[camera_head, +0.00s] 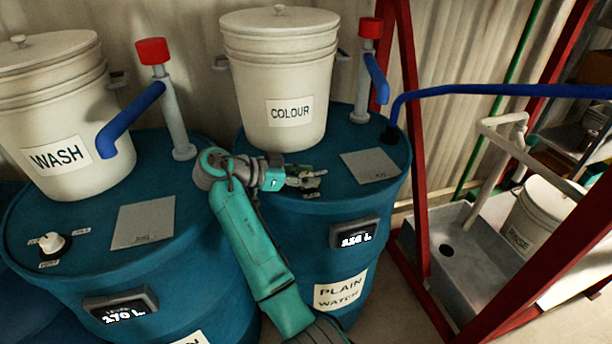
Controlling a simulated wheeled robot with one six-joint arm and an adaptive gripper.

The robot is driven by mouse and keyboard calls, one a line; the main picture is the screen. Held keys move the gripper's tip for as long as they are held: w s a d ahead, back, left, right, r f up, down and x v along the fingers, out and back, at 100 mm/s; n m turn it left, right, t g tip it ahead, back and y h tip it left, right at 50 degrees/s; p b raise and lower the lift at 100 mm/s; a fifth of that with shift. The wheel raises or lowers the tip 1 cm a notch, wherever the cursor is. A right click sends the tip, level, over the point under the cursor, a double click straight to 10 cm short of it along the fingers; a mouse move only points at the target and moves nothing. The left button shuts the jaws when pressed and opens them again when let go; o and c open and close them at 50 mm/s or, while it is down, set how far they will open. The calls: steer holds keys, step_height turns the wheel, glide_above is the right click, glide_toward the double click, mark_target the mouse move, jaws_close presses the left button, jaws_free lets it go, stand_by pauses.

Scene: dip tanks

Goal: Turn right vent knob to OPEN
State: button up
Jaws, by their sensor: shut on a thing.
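My gripper (312,179) is low over the lid of the right blue drum (341,205), left of the grey plate. Its fingers are shut on the right vent knob, which they hide almost wholly. The knob's pointer and the way it faces cannot be made out. A small pale label (311,196) shows just below the fingers, too small to read. The left drum (95,200) has its own white and black vent knob (52,243), with small labels beside it, clear of my gripper.
A white COLOUR bucket (279,80) stands behind my gripper, and a WASH bucket (58,120) stands on the left drum. Grey pipes with red caps (152,51) and blue spouts rise nearby. A red frame (411,130) and grey sink (455,262) stand right.

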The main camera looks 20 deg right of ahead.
steer(key=shift+d+f+m+g, duration=0.1)
steer(key=shift+f+m+g, duration=0.05)
steer(key=shift+m+g, duration=0.4)
steer(key=o, duration=1.1)
steer(key=shift+o, duration=0.2)
